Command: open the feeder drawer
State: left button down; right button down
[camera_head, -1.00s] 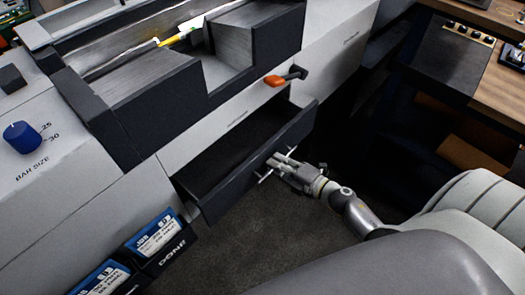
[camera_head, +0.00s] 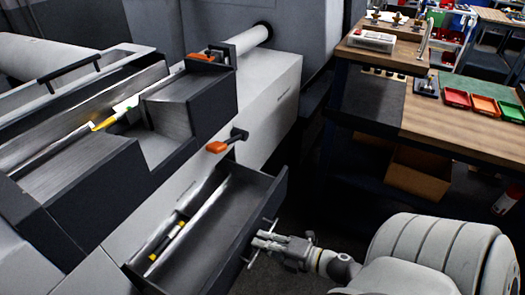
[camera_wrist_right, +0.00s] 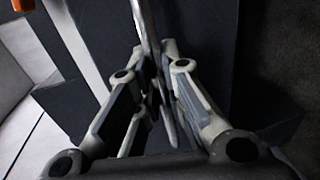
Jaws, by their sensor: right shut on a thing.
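The feeder drawer (camera_head: 215,240) is pulled out from the white feeder body, and its inside shows. A dark rod with yellow bands (camera_head: 165,243) lies in it along the left side. A thin bar handle (camera_head: 262,243) is on the drawer's dark front. My right gripper (camera_head: 262,241) is shut on the handle in the head view. The right wrist view shows its two fingers (camera_wrist_right: 155,85) closed about the bright handle bar (camera_wrist_right: 150,40), with the dark drawer front behind. My left gripper is in neither view.
An orange-tipped lever (camera_head: 217,147) sticks out above the drawer. A wooden bench (camera_head: 455,115) with red, orange and green trays stands at the right, with a cardboard box (camera_head: 418,175) below it. Dark floor lies before the drawer.

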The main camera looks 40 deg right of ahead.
jog(key=c, duration=1.5)
grip_release()
jog(key=v, duration=1.2)
